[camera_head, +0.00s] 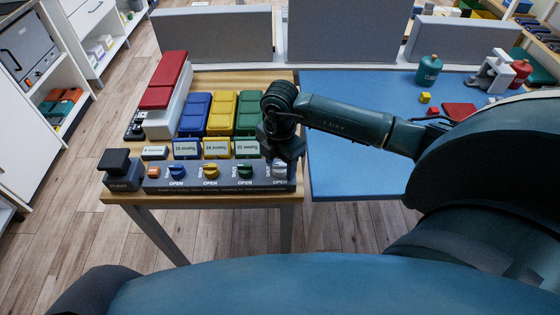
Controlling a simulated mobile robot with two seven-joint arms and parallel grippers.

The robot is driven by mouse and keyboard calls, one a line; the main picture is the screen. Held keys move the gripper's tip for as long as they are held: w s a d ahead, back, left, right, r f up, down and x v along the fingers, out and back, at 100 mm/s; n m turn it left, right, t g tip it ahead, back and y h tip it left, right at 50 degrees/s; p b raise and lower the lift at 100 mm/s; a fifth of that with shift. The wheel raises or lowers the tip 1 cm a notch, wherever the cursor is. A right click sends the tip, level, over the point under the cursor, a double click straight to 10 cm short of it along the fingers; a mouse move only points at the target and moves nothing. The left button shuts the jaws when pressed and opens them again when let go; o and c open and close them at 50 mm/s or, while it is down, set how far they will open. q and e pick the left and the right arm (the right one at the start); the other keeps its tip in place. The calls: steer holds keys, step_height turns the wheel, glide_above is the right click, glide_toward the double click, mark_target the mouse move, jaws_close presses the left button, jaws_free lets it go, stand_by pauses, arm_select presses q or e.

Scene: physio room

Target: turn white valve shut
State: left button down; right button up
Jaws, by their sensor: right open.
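The white valve (279,171) is at the right end of a dark valve panel (222,185), partly hidden by my right gripper. To its left on the panel are a green valve (245,171), a yellow valve (211,171), a blue valve (179,171) and an orange valve (153,171). My right gripper (280,160) points down, open, right at the white valve. I cannot tell whether its fingers are around the valve or just above it. The white valve's handle angle is too small and covered to read. My left gripper is not in view.
Blue (196,112), yellow (222,111) and green (248,115) boxes stand behind the panel. A black block (118,168) sits at the panel's left. The blue-topped table (350,170) on the right holds a teal canister (429,69), a red one (520,72) and small blocks.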

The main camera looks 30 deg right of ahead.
mark_target(280, 164)
steer(key=shift+r, duration=0.1)
step_height(280, 164, up, 13)
steer(key=shift+b, duration=0.45)
